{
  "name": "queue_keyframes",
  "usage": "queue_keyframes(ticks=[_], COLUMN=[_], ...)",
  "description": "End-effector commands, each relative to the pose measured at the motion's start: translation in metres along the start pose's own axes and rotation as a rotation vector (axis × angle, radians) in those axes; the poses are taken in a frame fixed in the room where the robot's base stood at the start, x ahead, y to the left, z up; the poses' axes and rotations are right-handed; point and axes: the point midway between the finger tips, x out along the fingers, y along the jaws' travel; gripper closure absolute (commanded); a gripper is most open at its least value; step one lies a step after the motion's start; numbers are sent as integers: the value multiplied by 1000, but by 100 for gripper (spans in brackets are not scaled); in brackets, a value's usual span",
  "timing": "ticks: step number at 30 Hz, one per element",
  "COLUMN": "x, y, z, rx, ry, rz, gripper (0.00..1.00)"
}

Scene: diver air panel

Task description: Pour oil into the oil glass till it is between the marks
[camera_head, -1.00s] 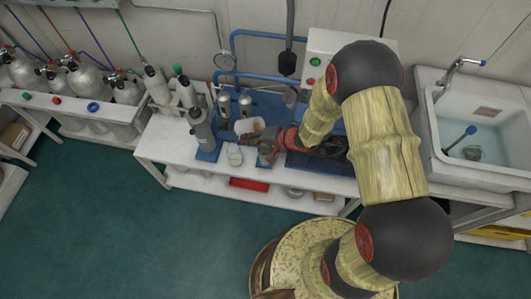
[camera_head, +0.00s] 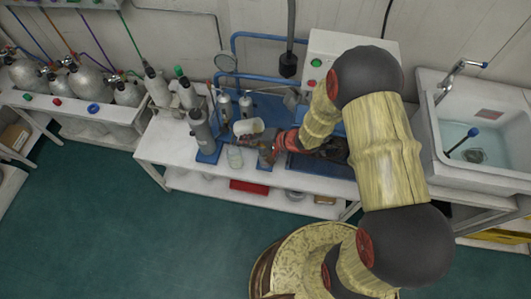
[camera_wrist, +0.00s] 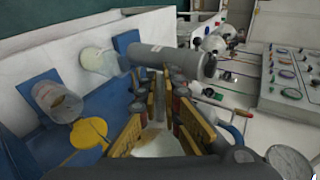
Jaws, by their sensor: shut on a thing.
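My gripper (camera_head: 270,143) is shut on a white cup (camera_head: 248,127), which is tilted above the bench. In the wrist view my gripper's yellow fingers (camera_wrist: 160,118) close around a pale surface; the cup's mouth and contents are hidden there. A clear glass (camera_wrist: 57,100) with some brownish content stands on blue matting at the left of the wrist view. A flat yellow patch (camera_wrist: 90,133) lies beside it; I cannot tell what it is. Another glass (camera_head: 235,157) with pale content stands just below the cup in the head view. I cannot make out marks on either glass.
A grey cylinder (camera_head: 203,133) stands close left of the cup and crosses the wrist view (camera_wrist: 170,62). Small metal bottles (camera_head: 245,104) stand behind. A control box (camera_head: 320,50) and a sink (camera_head: 470,110) are to the right. A red tray (camera_head: 248,186) lies on the lower shelf.

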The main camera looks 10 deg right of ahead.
Motion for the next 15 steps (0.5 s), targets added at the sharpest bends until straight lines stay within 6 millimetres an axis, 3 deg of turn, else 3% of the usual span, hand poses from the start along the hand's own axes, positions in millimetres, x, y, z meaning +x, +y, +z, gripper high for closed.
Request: queue_keyframes(ticks=[15], x=[3], y=[0], z=[-5], rx=[-3], ry=[0], rz=[-22], gripper=[100])
